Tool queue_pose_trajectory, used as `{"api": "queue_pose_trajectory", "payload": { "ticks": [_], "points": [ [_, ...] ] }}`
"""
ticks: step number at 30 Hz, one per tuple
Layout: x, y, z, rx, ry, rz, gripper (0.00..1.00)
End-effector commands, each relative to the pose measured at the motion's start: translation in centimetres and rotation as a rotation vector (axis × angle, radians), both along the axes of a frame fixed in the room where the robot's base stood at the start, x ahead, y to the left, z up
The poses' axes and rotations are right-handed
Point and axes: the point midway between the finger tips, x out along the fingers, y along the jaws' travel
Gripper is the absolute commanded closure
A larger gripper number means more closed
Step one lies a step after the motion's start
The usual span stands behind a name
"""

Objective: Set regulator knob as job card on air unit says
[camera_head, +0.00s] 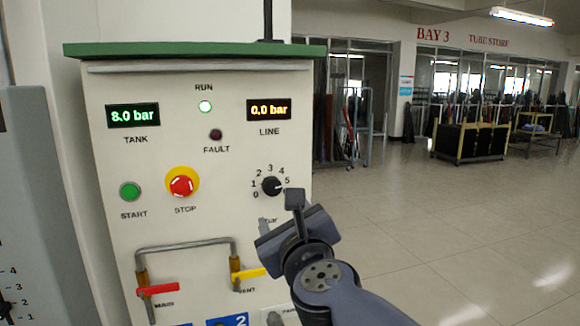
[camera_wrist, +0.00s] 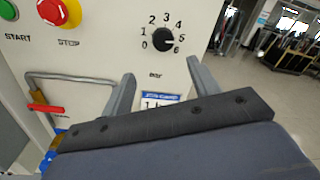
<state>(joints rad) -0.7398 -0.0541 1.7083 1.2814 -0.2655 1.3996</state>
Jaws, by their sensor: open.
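The regulator knob (camera_head: 272,186) is a small black dial on the cream air unit (camera_head: 235,140), under the LINE display, with a scale of numbers around it. It shows clearly in the wrist view (camera_wrist: 162,39); exactly where it points is too small to tell. The LINE display (camera_head: 269,110) reads 0.0 bar. The job card (camera_wrist: 160,97) has a blue header and sits below the knob; my fingers and palm hide most of its text. My gripper (camera_head: 295,200) is in front of the panel, below and right of the knob. Its two fingers (camera_wrist: 163,88) are apart and empty.
A red STOP button (camera_head: 182,186) and a green START button (camera_head: 130,191) lie left of the knob. Below are a bent grey pipe (camera_head: 185,245), a red MAIN lever (camera_head: 158,289) and a yellow VENT lever (camera_head: 248,273). Open floor (camera_head: 450,230) lies to the right.

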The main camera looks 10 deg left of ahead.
Motion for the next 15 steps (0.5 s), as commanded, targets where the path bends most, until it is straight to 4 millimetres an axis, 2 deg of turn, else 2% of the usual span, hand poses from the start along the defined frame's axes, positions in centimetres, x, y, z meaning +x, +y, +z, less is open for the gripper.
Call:
{"api": "queue_pose_trajectory", "payload": {
  "ticks": [2,8,15],
  "points": [
    [0.0,0.2,0.8,0.031,0.01,-0.005,0.42],
    [1.5,0.9,0.6,0.038,0.014,-0.009,0.42],
    [5.1,2.8,0.5,0.035,0.014,-0.008,0.42]
  ]
}}
